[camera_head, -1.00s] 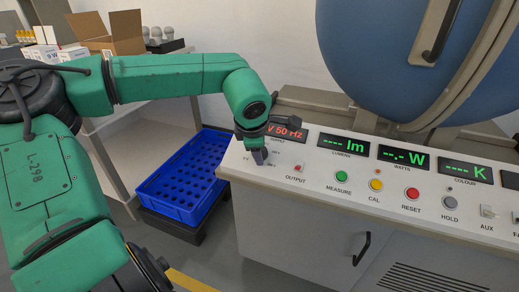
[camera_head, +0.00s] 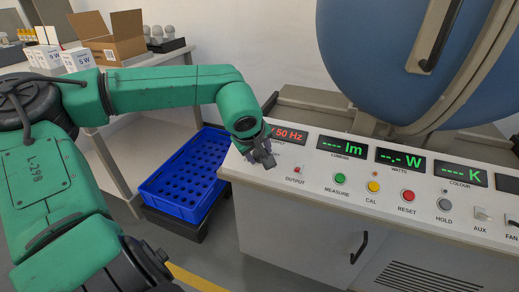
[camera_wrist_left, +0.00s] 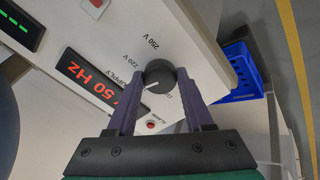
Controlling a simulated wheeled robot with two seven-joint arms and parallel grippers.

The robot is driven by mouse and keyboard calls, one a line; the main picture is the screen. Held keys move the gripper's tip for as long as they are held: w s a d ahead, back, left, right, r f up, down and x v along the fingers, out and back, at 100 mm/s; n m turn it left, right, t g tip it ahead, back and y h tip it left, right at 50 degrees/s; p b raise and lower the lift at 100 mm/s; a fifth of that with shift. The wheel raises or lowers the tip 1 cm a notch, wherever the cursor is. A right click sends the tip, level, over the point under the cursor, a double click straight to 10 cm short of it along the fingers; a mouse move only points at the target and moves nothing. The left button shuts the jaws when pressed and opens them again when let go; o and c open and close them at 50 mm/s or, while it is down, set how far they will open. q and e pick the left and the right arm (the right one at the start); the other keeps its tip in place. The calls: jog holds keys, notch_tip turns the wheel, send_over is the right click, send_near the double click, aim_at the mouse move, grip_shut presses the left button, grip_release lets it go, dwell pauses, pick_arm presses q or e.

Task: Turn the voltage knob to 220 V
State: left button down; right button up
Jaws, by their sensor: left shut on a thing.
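The black round voltage knob (camera_wrist_left: 159,74) sits on the white panel in the left wrist view, between the fingers of my left gripper (camera_wrist_left: 160,78). The gripper is shut on it. A white pointer mark on the knob faces the lower left in that view. The printed labels 250 V (camera_wrist_left: 150,43) and 220 V (camera_wrist_left: 132,60) show beside the knob; another label is partly hidden. In the head view my left gripper (camera_head: 264,158) is at the panel's left end and hides the knob. My right gripper is not in view.

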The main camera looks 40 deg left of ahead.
pick_arm(q)
jog(key=m+p, duration=0.3)
jog(key=m, duration=0.4)
jog(key=shift+m+h, duration=0.3)
jog(key=shift+m+p, duration=0.45)
jog(key=shift+m, duration=0.25)
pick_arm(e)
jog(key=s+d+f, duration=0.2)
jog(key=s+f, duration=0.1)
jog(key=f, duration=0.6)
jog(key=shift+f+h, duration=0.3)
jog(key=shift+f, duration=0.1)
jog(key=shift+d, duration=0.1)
pick_arm(q)
jog(key=shift+c, duration=1.4)
grip_release()
